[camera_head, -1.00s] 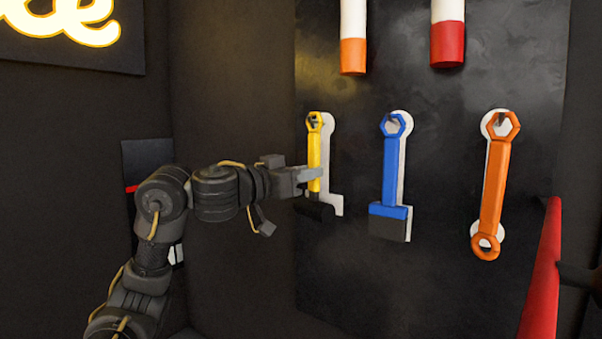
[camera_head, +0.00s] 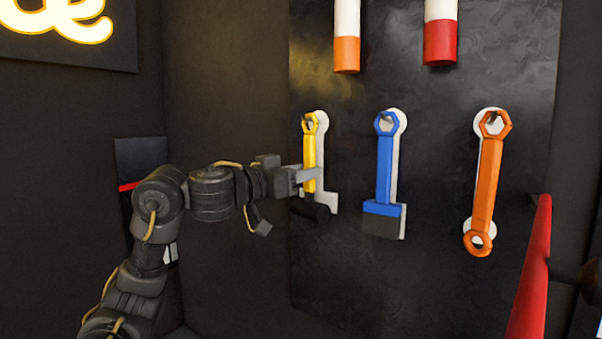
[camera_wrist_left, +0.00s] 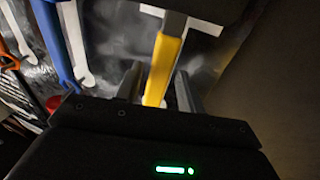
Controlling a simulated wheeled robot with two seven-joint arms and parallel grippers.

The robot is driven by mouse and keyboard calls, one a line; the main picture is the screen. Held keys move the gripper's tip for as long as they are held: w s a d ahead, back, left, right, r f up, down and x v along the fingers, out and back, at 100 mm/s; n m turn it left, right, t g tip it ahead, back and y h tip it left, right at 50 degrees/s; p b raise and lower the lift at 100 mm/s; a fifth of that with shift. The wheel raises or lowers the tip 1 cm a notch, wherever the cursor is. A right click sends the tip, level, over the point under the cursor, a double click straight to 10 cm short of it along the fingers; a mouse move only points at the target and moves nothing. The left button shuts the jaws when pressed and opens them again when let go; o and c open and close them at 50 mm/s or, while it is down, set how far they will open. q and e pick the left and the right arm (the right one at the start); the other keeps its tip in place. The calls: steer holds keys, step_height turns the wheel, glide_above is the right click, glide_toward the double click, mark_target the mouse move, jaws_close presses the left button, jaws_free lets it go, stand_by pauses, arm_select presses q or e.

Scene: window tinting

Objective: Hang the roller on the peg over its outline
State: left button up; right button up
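The roller has a yellow handle (camera_head: 309,165) with a hexagonal ring (camera_head: 309,122) at its top and a black cylinder (camera_head: 309,210) at its bottom. The ring is at the peg, which shows within it, and the roller hangs upright in front of its white outline (camera_head: 331,202). My left gripper (camera_head: 311,176) reaches in from the left at the lower handle. In the left wrist view the two fingers (camera_wrist_left: 158,88) stand either side of the yellow handle (camera_wrist_left: 162,68), with narrow gaps showing, so it looks open around it. My right gripper is not in view.
A blue scraper-like tool (camera_head: 384,165) and an orange wrench (camera_head: 486,185) hang to the right over white outlines on the dark board (camera_head: 430,275). Two white tubes with orange (camera_head: 347,53) and red (camera_head: 440,42) ends are above. A red bar (camera_head: 533,275) stands at right.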

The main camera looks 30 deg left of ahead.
arm_select(q)
steer(key=shift+o, duration=0.8)
steer(key=v, duration=1)
steer(key=shift+s, duration=0.35)
steer(key=shift+a, duration=0.1)
